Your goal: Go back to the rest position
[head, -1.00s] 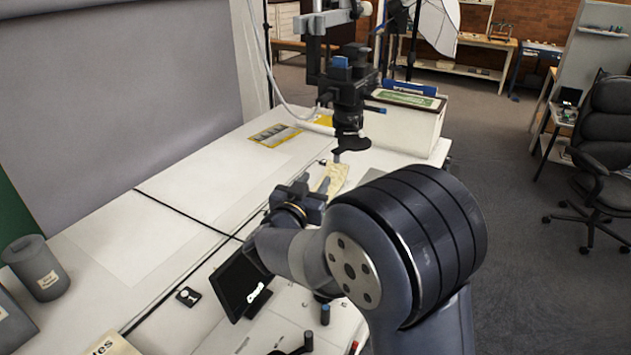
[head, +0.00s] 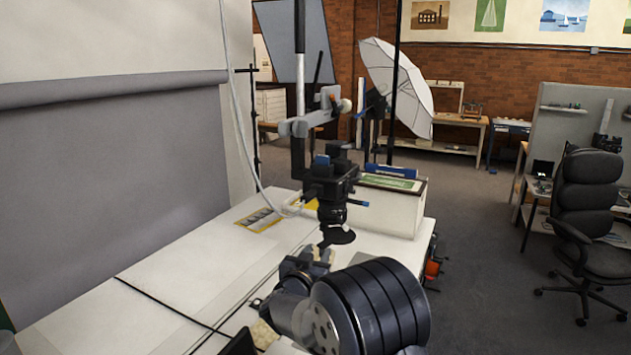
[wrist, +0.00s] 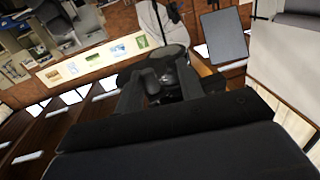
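My gripper (head: 306,264) is raised above the white table (head: 150,310), at the lower middle of the head view, with my arm folded behind it. It is close below the camera on the copy stand (head: 333,190) in the picture; the gap in depth is hard to tell. In the wrist view my gripper (wrist: 160,84) shows as dark fingers standing apart, with nothing clearly held.
A white archival box (head: 407,212) with a green label stands at the table's back right. A yellow-edged card (head: 258,219) lies to its left. A white umbrella (head: 397,85) stands behind. An office chair (head: 587,215) is on the open floor at right.

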